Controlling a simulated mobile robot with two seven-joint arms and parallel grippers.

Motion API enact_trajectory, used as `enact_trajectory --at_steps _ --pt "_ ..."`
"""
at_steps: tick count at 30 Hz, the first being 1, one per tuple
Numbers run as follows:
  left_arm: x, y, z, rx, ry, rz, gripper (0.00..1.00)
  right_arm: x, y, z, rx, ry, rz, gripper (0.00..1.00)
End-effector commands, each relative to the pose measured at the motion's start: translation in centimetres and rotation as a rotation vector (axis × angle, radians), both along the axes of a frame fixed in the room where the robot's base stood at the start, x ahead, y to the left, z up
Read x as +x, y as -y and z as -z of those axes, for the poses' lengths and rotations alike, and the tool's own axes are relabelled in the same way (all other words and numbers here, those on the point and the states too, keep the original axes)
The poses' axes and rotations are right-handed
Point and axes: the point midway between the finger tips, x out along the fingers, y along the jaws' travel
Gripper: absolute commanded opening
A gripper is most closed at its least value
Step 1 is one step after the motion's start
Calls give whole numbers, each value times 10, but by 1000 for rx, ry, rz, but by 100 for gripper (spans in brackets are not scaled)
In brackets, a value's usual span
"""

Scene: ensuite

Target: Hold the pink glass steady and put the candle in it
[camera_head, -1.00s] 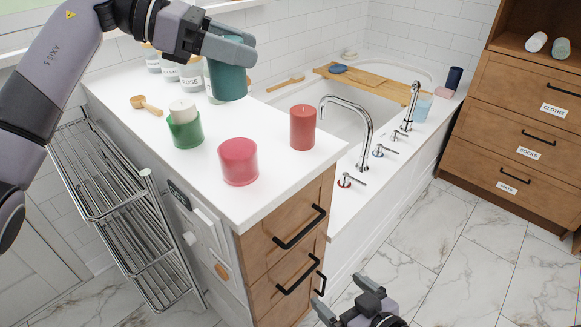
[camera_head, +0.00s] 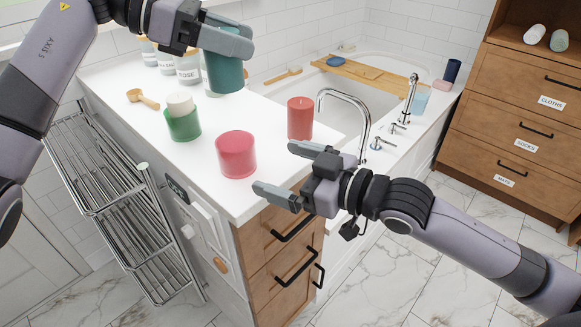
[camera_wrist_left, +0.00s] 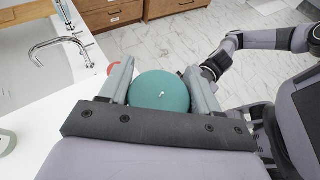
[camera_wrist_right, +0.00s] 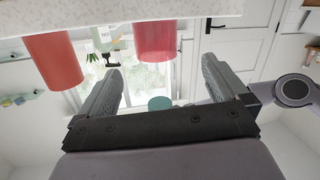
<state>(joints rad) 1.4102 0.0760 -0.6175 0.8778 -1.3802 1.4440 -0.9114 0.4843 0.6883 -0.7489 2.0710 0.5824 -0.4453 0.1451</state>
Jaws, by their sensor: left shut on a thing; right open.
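The pink glass (camera_head: 236,155) stands upright on the white counter near its front edge. It also shows in the right wrist view (camera_wrist_right: 156,40). My left gripper (camera_head: 232,42) is shut on a teal candle (camera_head: 224,74) and holds it upright above the counter, behind the pink glass. The left wrist view shows the candle's top and wick (camera_wrist_left: 160,92) between the fingers. My right gripper (camera_head: 280,172) is open and empty, right of the pink glass and apart from it, by the counter's front right edge.
A red candle (camera_head: 300,118) stands right of the pink glass. A green glass (camera_head: 183,124) with a white candle (camera_head: 180,104) stands to the left. A wooden scoop (camera_head: 142,98) and labelled jars (camera_head: 188,70) are farther back. The tub tap (camera_head: 345,112) rises beside the counter.

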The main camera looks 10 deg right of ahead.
Motion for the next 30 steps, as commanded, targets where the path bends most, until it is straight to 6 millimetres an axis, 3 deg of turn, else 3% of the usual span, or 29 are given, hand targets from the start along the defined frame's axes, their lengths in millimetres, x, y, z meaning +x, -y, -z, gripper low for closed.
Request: enact_trajectory --at_steps 11,30 --pt "0 0 -1 -1 1 0 25 12 1 8 41 -142 4 100" --pt "0 0 -1 -1 1 0 25 75 -68 27 40 -139 4 100"
